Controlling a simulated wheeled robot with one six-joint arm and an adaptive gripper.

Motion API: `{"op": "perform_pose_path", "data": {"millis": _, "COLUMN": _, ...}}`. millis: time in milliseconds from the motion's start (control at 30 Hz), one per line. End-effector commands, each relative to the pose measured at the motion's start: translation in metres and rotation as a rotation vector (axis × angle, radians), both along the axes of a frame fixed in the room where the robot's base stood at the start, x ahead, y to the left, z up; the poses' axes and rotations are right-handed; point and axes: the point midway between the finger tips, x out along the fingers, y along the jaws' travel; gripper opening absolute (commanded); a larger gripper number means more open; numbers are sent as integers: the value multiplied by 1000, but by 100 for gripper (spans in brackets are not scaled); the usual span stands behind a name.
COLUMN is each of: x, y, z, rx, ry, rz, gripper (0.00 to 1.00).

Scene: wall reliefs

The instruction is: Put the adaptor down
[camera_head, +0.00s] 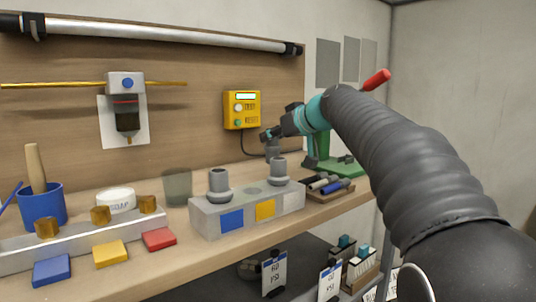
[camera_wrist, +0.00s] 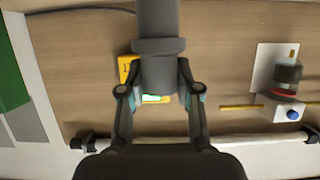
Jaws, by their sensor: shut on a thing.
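My gripper (camera_head: 268,135) is shut on a grey adaptor (camera_head: 272,150), which hangs below the fingers, above and behind the grey block. In the wrist view, the adaptor (camera_wrist: 160,60) is a grey cylinder with a wider collar, between the two fingers (camera_wrist: 160,95). The grey block (camera_head: 203,221) stands on the bench with blue, yellow and pale squares on its front. One grey adaptor (camera_head: 218,184) stands at its left spot and another (camera_head: 279,171) at its right spot. The middle spot (camera_head: 253,190), behind the yellow square, looks empty. The held adaptor's lower end is partly hidden.
A yellow tester box (camera_head: 241,110) hangs on the wooden wall behind my gripper. A clear cup (camera_head: 177,187) stands left of the block. A tray of dark tools (camera_head: 330,190) and a green stand (camera_head: 318,155) are to the right. The bench edge runs close in front.

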Motion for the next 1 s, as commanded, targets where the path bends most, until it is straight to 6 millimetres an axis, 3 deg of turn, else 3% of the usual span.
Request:
{"op": "perform_pose_path", "data": {"millis": 233, "x": 9, "y": 12, "z": -14, "rx": 0, "ry": 1, "rz": -3, "gripper": 0}}
{"op": "perform_pose_path", "data": {"millis": 500, "x": 9, "y": 10, "z": -47, "rx": -1, "ry": 2, "rz": -4, "gripper": 0}}
{"op": "perform_pose_path", "data": {"millis": 967, "x": 9, "y": 10, "z": -54, "rx": -1, "ry": -1, "rz": -5, "gripper": 0}}
{"op": "perform_pose_path", "data": {"millis": 1000, "x": 9, "y": 10, "z": -52, "rx": 0, "ry": 0, "rz": -4, "gripper": 40}}
